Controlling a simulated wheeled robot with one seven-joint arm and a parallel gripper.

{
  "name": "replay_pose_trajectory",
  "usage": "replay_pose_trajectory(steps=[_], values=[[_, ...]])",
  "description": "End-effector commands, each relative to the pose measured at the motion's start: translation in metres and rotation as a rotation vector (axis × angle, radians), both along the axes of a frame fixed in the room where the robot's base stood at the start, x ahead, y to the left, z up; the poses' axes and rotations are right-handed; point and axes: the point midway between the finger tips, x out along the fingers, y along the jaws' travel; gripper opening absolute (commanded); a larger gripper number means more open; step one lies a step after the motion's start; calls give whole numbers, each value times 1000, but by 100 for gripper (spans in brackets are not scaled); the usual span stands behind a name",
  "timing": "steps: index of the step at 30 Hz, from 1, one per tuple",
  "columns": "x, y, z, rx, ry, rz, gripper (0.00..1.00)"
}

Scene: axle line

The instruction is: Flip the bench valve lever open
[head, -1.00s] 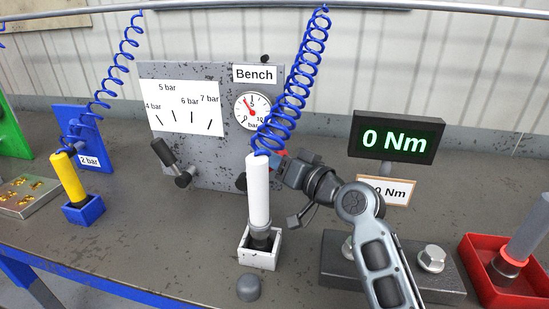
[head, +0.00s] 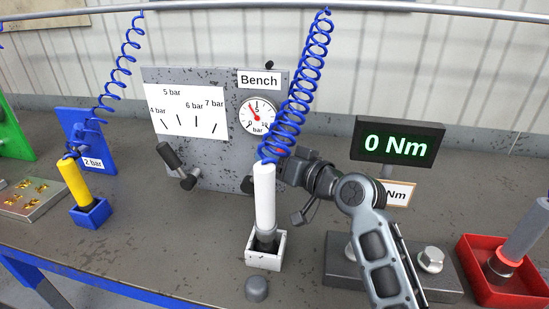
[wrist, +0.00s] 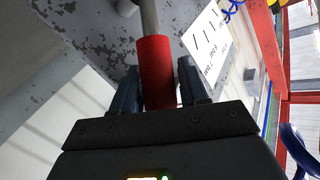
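The bench valve lever shows in the wrist view as a red grip (wrist: 157,72) on a grey rod. It lies between the two fingers of my gripper (wrist: 160,88), which sit close against both its sides. In the head view my gripper (head: 284,170) is at the lower right of the grey bench panel (head: 215,160), behind the blue coiled hose (head: 300,100). The hose and a white tool hide the fingertips and the lever there. The bench gauge (head: 257,116) has its red needle pointing up and left.
A white tool (head: 264,195) stands in a white holder (head: 264,258) just in front of my gripper. A black-handled lever (head: 170,158) is on the panel's left. The torque display (head: 397,147) and red tray (head: 485,280) are at right.

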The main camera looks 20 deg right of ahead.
Motion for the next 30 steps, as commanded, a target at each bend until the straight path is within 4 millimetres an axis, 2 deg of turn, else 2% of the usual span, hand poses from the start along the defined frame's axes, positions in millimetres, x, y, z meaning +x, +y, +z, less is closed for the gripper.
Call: replay_pose_trajectory(steps=[5, 12, 18, 30], values=[[-10, -4, 0, 1, 0, -1, 44], [-47, -17, 3, 0, 0, -2, 44], [-68, -24, 7, 0, -1, 0, 44], [-73, -26, 8, 0, 0, 0, 44]])
